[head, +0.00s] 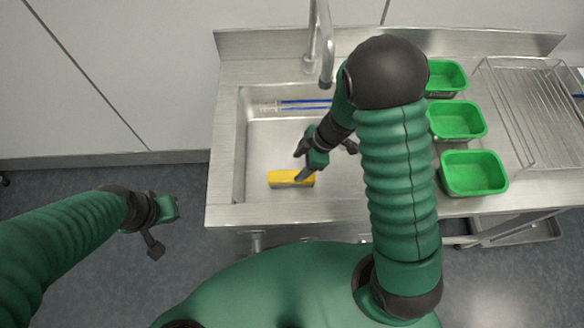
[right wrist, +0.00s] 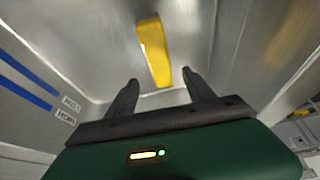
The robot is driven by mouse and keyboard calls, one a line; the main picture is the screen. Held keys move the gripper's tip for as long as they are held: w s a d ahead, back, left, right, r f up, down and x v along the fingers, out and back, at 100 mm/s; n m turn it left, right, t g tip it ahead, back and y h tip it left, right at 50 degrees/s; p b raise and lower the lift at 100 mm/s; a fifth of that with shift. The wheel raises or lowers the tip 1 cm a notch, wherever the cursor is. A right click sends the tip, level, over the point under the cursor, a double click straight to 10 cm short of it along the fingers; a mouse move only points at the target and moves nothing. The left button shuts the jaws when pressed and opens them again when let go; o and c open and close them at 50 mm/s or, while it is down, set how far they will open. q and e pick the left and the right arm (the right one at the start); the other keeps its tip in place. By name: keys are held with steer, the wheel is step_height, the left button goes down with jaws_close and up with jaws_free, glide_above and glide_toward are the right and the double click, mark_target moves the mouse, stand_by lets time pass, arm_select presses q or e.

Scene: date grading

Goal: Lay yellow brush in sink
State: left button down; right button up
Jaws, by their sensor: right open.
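The yellow brush (head: 284,178) lies in the sink (head: 265,150), near its front edge, in the head view. In the right wrist view the yellow brush (right wrist: 154,50) lies on the metal sink floor beyond the fingertips. My right gripper (head: 301,165) is over the sink beside the brush; its fingers (right wrist: 159,85) are spread apart with nothing between them. My left gripper (head: 163,226) hangs over the floor left of the sink, away from the counter; its jaw opening is unclear.
Green bins (head: 474,173) stand in a column right of the sink, with a wire rack (head: 530,110) beyond. My right arm hides part of the sink's right side.

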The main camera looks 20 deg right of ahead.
steer(key=w+d+r+m+t+h, duration=0.45)
steer(key=w+r+m, duration=0.2)
steer(key=r, duration=0.45)
steer(key=s+a+r+m+g, duration=0.1)
steer(key=s+m+g, duration=0.2)
steer(key=s+m, duration=0.5)
steer(key=s, duration=0.7)
steer(key=shift+a+r, duration=0.1)
